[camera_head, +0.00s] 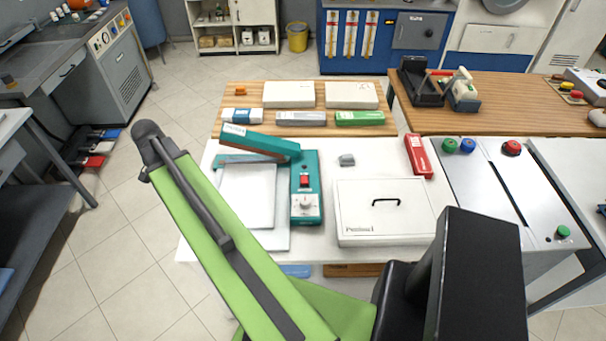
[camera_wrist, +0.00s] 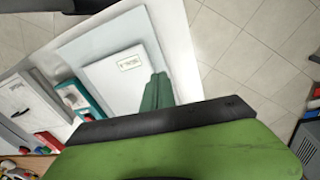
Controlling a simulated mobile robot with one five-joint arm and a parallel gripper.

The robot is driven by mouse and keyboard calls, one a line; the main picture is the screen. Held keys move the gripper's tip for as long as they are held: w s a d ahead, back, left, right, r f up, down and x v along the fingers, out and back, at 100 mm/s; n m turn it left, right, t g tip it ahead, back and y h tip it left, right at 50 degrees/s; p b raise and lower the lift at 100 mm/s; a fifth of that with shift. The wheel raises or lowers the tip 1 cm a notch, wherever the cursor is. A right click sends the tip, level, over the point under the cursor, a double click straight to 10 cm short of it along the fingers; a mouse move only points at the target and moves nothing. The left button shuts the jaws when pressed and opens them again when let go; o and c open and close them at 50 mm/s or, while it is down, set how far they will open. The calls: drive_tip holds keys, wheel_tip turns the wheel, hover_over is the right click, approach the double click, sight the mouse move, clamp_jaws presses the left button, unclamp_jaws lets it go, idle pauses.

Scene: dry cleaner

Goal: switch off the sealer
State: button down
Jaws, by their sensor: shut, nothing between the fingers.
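The sealer (camera_head: 305,208) is a teal unit on the white table, with a red switch (camera_head: 305,181) and a pale dial on its top. Its teal sealing arm (camera_head: 262,143) is raised at the back over a flat pale pad (camera_head: 247,195). In the wrist view the sealer (camera_wrist: 89,112) is at the left, with its red switch partly in sight. I cannot tell the switch position. My gripper (camera_wrist: 160,122) is seen at the bottom of the wrist view; it is shut and empty, apart from the switch. Its fingertips are not clearly shown.
A white box with a black handle (camera_head: 385,222) stands right of the sealer. A red box (camera_head: 418,156) lies behind it. Several boxes stand on the wooden table (camera_head: 245,96) behind. A counter with red, green and blue buttons (camera_head: 490,185) is at the right.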

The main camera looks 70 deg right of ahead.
drive_tip(key=s+d+r+m+g, duration=0.1)
drive_tip(key=s+d+m, duration=0.3)
drive_tip(key=s+d, duration=0.3)
drive_tip(key=s+d+r+m, duration=0.1)
drive_tip(key=s+d+m, duration=0.4)
drive_tip(key=d, duration=0.5)
drive_tip(key=m+g+p, duration=0.1)
drive_tip(key=m+p, duration=0.1)
drive_tip(key=m, duration=0.6)
hover_over(306, 183)
drive_tip(key=w, duration=0.4)
drive_tip(key=shift+w+d+r+y+b, duration=0.1)
drive_tip(key=shift+r+y+b, duration=0.2)
drive_tip(key=shift+r, duration=0.1)
drive_tip(key=b+x, duration=1.3)
drive_tip(key=x, duration=0.1)
drive_tip(key=shift+w+a+f+b, duration=0.15)
drive_tip(key=shift+w+a+b, duration=0.2)
drive_tip(key=shift+w+a, duration=0.05)
